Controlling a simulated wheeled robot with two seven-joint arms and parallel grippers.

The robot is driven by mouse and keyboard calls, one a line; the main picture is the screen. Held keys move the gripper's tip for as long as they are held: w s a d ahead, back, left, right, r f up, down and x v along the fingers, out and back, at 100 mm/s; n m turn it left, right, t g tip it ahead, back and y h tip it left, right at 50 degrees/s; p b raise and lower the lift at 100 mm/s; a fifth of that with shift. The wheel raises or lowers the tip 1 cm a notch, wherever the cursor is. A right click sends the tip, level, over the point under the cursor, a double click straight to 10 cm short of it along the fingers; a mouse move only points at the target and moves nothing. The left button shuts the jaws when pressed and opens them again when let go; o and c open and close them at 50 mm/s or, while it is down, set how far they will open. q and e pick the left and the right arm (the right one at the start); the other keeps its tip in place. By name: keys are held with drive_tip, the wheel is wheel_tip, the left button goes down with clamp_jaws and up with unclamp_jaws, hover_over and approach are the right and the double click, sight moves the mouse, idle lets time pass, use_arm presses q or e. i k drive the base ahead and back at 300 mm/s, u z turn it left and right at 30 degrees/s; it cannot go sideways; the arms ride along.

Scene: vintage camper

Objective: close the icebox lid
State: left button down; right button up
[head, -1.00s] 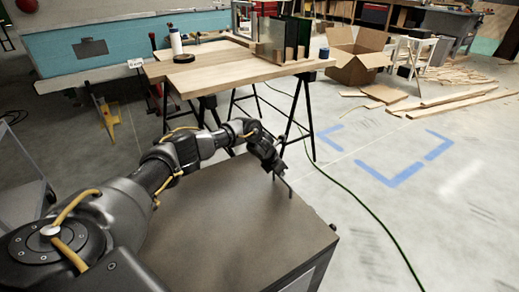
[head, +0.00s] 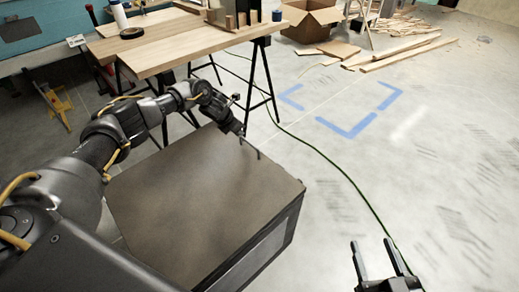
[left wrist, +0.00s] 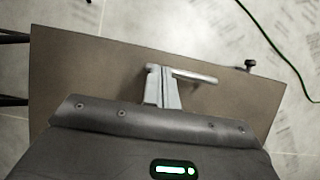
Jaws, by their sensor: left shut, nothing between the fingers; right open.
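The icebox shows as a large dark box with a flat brown lid (head: 200,195) in the head view, with a dark side face (head: 262,245) at its right. The lid panel (left wrist: 85,75) also fills much of the left wrist view. I cannot tell whether the lid is fully down. My left gripper (head: 250,148) is shut and empty, at the lid's far edge; whether it touches is unclear. Its fingers (left wrist: 162,85) lie together over the panel in the left wrist view. My right gripper (head: 377,250) is open and empty, right of the icebox, over the floor.
A wooden work table (head: 170,42) on black trestles stands beyond the icebox. A cardboard box (head: 308,20) and loose planks (head: 400,50) lie farther back. A green cable (head: 335,165) crosses the floor, which is otherwise open at right.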

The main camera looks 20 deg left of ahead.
sight(184, 211)
drive_tip(key=k, duration=0.95)
